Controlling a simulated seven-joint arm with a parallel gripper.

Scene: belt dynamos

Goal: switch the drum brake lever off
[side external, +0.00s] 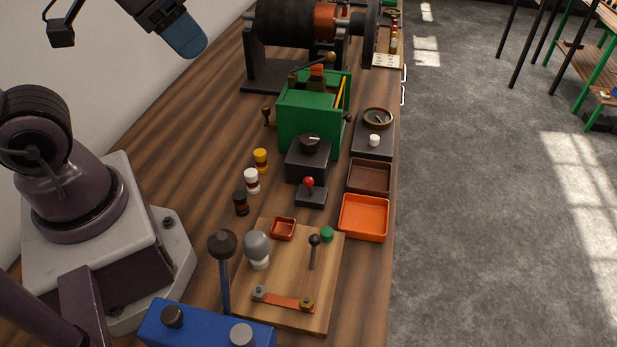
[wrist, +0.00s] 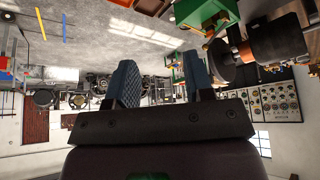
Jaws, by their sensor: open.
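My gripper (side external: 186,36) hangs high at the upper left in the side view, well apart from the bench things. In the wrist view its two blue fingers (wrist: 160,72) stand apart with nothing between them. Several levers show, and I cannot tell for sure which is the drum brake lever. A lever with a brass knob (side external: 330,58) rises at the top of the green box, near the dark drum (side external: 286,24). A red-knobbed lever (side external: 308,183) stands on a small dark block. A black-knobbed lever (side external: 314,241) stands on the wooden board.
The wooden bench (side external: 188,120) is clear left of the green box (side external: 305,118). Small jars (side external: 251,181), an orange tray (side external: 364,217), a brown tray (side external: 369,177) and a blue box (side external: 200,327) with a tall black-knobbed lever (side external: 223,245) crowd the near part.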

